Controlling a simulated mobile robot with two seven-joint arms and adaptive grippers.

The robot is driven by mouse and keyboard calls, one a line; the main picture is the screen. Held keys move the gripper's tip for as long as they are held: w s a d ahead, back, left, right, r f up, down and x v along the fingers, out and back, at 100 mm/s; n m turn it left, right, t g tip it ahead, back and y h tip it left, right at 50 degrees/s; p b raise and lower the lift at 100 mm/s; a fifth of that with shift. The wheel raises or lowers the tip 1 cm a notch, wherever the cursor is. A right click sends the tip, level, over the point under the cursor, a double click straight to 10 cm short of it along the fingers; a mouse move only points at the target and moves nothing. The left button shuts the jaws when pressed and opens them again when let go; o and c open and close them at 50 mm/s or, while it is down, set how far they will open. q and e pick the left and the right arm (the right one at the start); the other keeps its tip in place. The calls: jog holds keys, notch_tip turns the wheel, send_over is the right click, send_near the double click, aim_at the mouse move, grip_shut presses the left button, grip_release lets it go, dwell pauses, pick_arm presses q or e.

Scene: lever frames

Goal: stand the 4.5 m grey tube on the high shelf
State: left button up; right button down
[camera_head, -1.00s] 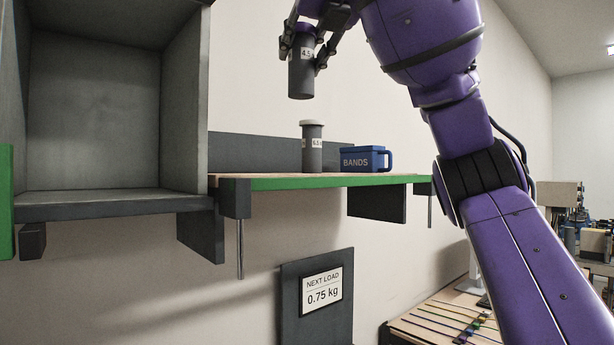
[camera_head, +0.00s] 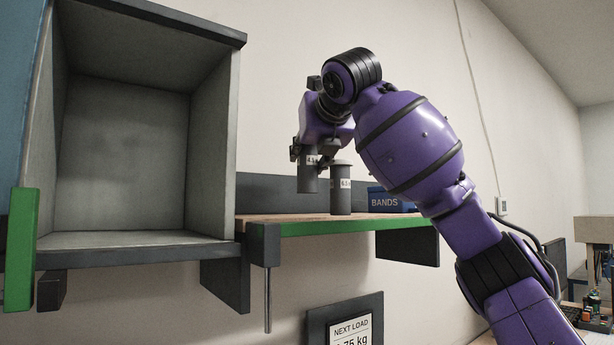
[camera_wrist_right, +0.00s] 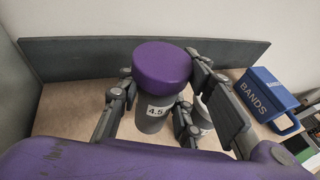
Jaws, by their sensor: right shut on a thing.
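My right gripper (camera_head: 318,158) is shut on the grey 4.5 tube (camera_head: 307,182) and holds it upright. Its underside appears a little above the high shelf (camera_head: 290,218), a wooden board with a green front edge. In the right wrist view the tube (camera_wrist_right: 155,118) shows its purple cap (camera_wrist_right: 162,64) and 4.5 label between the fingers. A second grey tube with a pale cap (camera_head: 341,192) stands on the shelf, just right of the held one. In the wrist view it is partly hidden by a finger. My left gripper is out of view.
A blue BANDS box (camera_head: 386,201) stands on the shelf to the right, partly behind my arm. A grey back panel (camera_head: 270,190) runs behind. An open, empty grey cubby (camera_head: 130,150) is at the left. The board's left part is clear. A NEXT LOAD sign (camera_head: 350,328) hangs below.

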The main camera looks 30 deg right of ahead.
aim_at(311, 167)
jog(key=shift+w+d+f, duration=0.1)
jog(key=shift+w+f, duration=0.15)
jog(key=shift+f, duration=0.15)
jog(key=f, duration=0.3)
jog(key=shift+w+d+f, duration=0.15)
jog(key=shift+w+f, duration=0.1)
jog(key=shift+w, duration=0.05)
jog(key=shift+s, duration=0.1)
jog(key=shift+f, duration=0.1)
jog(key=c, duration=1.5)
grip_release()
jog(key=shift+s+r, duration=0.2)
jog(key=v, duration=1.1)
jog(key=shift+s+a, duration=0.25)
